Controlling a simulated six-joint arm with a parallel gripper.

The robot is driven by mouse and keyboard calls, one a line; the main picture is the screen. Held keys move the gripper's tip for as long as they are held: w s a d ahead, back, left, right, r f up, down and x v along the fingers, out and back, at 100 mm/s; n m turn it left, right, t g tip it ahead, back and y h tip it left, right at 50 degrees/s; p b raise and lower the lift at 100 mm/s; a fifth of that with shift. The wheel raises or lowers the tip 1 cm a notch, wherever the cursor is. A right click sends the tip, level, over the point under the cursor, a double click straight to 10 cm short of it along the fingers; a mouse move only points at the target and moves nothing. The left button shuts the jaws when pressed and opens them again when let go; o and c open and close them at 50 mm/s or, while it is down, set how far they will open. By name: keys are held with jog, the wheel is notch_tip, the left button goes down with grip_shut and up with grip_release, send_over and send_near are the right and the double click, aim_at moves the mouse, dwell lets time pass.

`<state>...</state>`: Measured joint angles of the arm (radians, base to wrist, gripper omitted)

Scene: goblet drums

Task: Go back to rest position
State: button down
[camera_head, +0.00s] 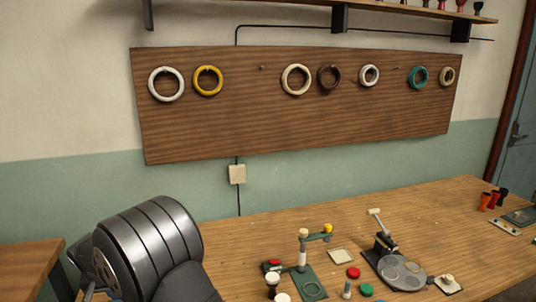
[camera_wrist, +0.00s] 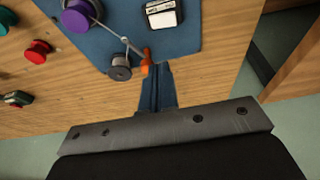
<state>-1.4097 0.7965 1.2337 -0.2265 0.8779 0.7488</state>
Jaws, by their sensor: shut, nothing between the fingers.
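My gripper (camera_wrist: 157,80) shows in the wrist view as dark blue fingers pressed together, with nothing between them. Its tips point over the near edge of a blue mat (camera_wrist: 192,52) on the wooden table (camera_wrist: 50,95). A small orange piece (camera_wrist: 145,62) and a grey spool-like part (camera_wrist: 120,70) lie by the tips in the picture; I cannot tell whether anything touches. In the head view my grey arm fills the lower left, and the gripper is out of sight.
A white block (camera_wrist: 163,14) and a purple knob (camera_wrist: 77,19) are on the mat. Several rings hang on a wall board (camera_head: 230,120). A green stand (camera_head: 302,270), a round grey plate device (camera_head: 402,273) and red buttons (camera_head: 353,272) occupy the table. Small drums (camera_head: 494,198) stand far right.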

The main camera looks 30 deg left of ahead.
jog(key=s+d+r, duration=0.2)
jog(key=s+r, duration=0.1)
jog(key=r, duration=0.3)
jog(key=s+d+r, duration=0.2)
jog(key=s+r, duration=0.2)
jog(key=r, duration=0.3)
jog(key=shift+d+r, duration=0.15)
jog(key=shift+d, duration=0.2)
jog(key=c, duration=2.2)
grip_release()
jog(key=c, duration=1.8)
grip_release()
jog(key=shift+s+d+f, duration=0.1)
jog(key=shift+s+f, duration=0.05)
jog(key=shift+f, duration=0.05)
jog(key=o, duration=1.4)
jog(key=s+d+f+g+h, duration=0.2)
jog(key=s+d+f, duration=0.2)
jog(key=shift+d, duration=0.2)
jog(key=o, duration=0.4)
notch_tip(320, 180, down, 10)
jog(key=shift+r, duration=0.15)
jog(key=shift+r, duration=0.1)
